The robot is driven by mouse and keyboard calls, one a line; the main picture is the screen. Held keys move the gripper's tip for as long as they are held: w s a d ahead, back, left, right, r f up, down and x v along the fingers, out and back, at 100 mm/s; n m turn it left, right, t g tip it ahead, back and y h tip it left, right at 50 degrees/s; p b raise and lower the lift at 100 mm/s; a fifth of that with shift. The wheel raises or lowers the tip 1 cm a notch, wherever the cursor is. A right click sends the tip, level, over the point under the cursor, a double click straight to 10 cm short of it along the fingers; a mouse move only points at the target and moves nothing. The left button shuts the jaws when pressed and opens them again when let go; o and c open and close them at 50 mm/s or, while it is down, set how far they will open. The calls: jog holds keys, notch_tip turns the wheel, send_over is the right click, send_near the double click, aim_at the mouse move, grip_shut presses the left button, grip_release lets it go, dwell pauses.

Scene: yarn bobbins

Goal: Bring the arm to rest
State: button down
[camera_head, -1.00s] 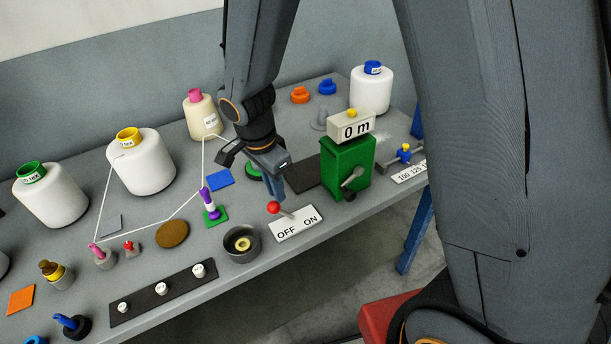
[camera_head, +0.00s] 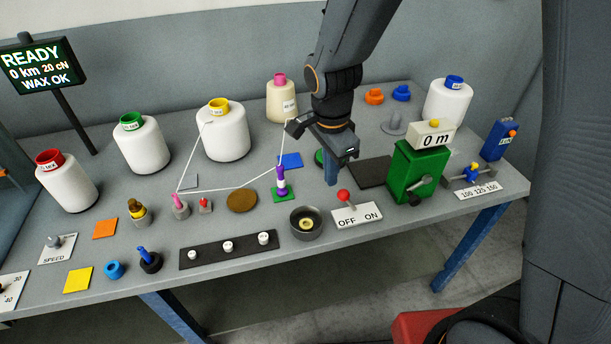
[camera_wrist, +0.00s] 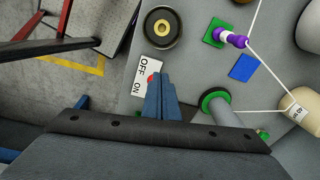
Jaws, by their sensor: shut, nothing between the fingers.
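My gripper (camera_head: 332,172) hangs over the grey table (camera_head: 335,245), fingers pointing down, between the OFF/ON switch and the green disc (camera_head: 319,157). In the wrist view its blue fingers (camera_wrist: 159,88) are together with nothing between them, and their tips cover part of the switch plate. The switch plate (camera_head: 369,216) has a red-knobbed lever (camera_head: 344,196) leaning toward OFF. My arm reaches down from the top of the head view.
A green box reading 0 m (camera_head: 408,172) stands right of my gripper. A purple and white piece (camera_head: 281,180) on a green square and a dark cup (camera_head: 306,223) are to the left. White thread runs to the beige cone (camera_head: 282,102). Large white bobbins (camera_head: 223,137) line the back.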

jog(key=a+n, duration=0.1)
jog(key=a, duration=0.3)
jog(key=s+d+n+b, duration=0.2)
jog(key=s+d+n, duration=0.1)
jog(key=d+n, duration=0.3)
jog(key=s+d+n+b, duration=0.2)
jog(key=s+d+n, duration=0.2)
jog(key=d, duration=0.5)
jog(key=shift+s+d+f+n+y+b, duration=0.25)
jog(key=shift+d+n+y+b, duration=0.1)
jog(key=shift+n, duration=0.75)
